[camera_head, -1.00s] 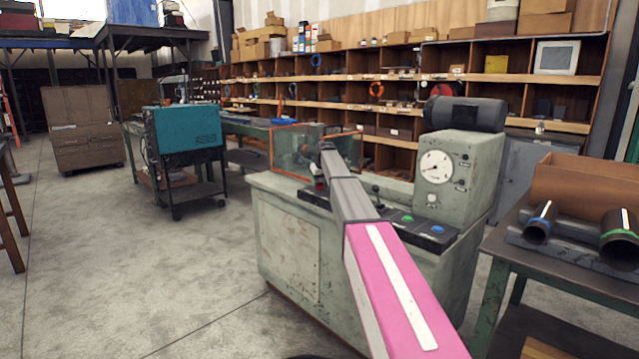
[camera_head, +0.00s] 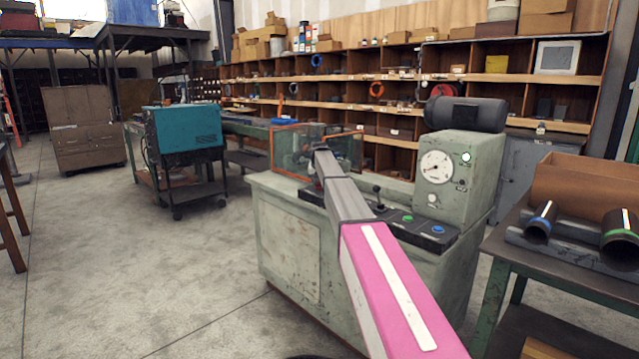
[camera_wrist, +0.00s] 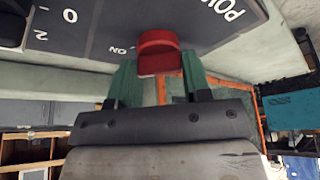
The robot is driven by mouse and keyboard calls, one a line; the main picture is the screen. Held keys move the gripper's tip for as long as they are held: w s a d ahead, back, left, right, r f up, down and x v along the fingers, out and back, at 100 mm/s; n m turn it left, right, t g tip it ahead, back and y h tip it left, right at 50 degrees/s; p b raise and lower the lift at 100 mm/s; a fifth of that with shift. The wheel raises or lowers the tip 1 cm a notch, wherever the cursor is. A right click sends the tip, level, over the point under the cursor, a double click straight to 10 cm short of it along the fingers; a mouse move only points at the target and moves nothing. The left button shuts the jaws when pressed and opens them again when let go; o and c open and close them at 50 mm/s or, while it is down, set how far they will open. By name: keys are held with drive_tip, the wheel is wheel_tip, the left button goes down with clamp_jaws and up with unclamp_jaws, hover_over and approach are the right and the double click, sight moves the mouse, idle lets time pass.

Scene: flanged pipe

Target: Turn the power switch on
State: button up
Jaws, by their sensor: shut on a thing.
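The red power switch knob (camera_wrist: 158,50) stands out from a dark control panel (camera_wrist: 100,28) in the wrist view. Part of a "POWER" label and an "ON" mark are beside it. My gripper (camera_wrist: 159,66) has its green fingers on both sides of the knob, shut on it. In the head view my arm reaches over the grey-green machine (camera_head: 290,240), and it hides most of the switch and the gripper. A small white lamp (camera_head: 466,157) on the gauge housing is bright.
A clear guard box with orange edges (camera_head: 346,150) stands behind the panel. A black lever (camera_head: 376,192), a green button (camera_head: 408,218) and a blue button (camera_head: 438,229) are to the right of my arm. A table with pipes (camera_head: 538,222) stands at the right.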

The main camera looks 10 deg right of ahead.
drive_tip(key=o, duration=0.9)
drive_tip(key=v, duration=1)
drive_tip(key=shift+s+r, duration=0.2)
drive_tip(key=shift+r, duration=0.15)
